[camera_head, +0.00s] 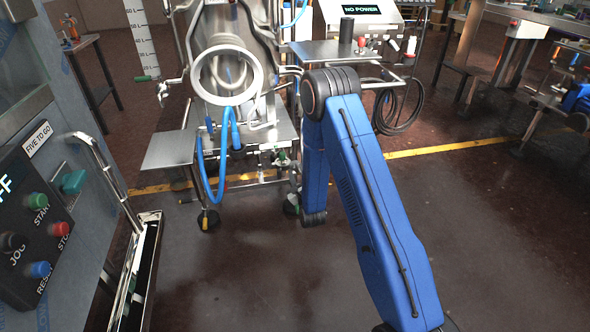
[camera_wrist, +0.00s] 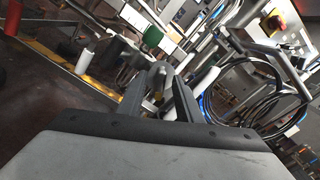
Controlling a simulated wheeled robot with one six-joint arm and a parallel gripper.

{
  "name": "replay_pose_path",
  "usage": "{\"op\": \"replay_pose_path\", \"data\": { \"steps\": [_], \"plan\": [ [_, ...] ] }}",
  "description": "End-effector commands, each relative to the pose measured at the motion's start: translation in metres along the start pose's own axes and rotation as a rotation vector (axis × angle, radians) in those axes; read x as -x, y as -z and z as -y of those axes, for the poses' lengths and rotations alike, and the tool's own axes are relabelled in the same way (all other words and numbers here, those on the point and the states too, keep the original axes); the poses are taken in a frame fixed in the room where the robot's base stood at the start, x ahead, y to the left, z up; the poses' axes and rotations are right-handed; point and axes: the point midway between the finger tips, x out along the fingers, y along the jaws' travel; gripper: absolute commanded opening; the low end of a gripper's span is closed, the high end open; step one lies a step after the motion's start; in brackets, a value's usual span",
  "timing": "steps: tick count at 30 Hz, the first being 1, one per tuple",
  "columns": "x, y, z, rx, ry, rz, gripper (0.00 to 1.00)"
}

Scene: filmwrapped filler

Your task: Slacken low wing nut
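My gripper (camera_wrist: 158,84) shows in the wrist view with its two dark fingers apart. Small blurred metal parts (camera_wrist: 155,72) show between and beyond the fingertips. I cannot tell whether one of them is the low wing nut, or whether a finger touches it. A green knob (camera_wrist: 152,37) lies just beyond the fingertips. In the head view the filler (camera_head: 225,75) stands ahead with a large open ring and a low metal shelf. My blue arm reaches toward the filler's lower right side and hides my gripper there.
A blue hose (camera_head: 219,170) hangs at the filler's front. A black cable coil (camera_head: 398,108) hangs right of my arm and also shows in the wrist view (camera_wrist: 262,95). A control panel (camera_head: 38,222) stands close at left. The floor in front is clear.

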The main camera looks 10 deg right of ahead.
Motion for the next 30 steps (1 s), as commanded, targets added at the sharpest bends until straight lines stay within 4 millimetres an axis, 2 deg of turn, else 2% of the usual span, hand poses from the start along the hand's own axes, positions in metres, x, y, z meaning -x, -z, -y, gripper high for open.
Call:
{"op": "replay_pose_path", "data": {
  "steps": [8,9,13,23,30],
  "plan": [
    [0.0007,0.0,0.0,0.0,0.0,0.0,0.32],
    [0.0006,0.0,0.0,0.0,0.0,0.0,0.3],
    [0.0006,0.0,0.0,0.0,0.0,0.0,0.0],
    [0.0005,0.0,-0.0002,0.022,0.0,0.0,0.0],
    [0.0006,0.0001,-0.0009,0.132,-0.001,0.0,0.0]
  ]
}}
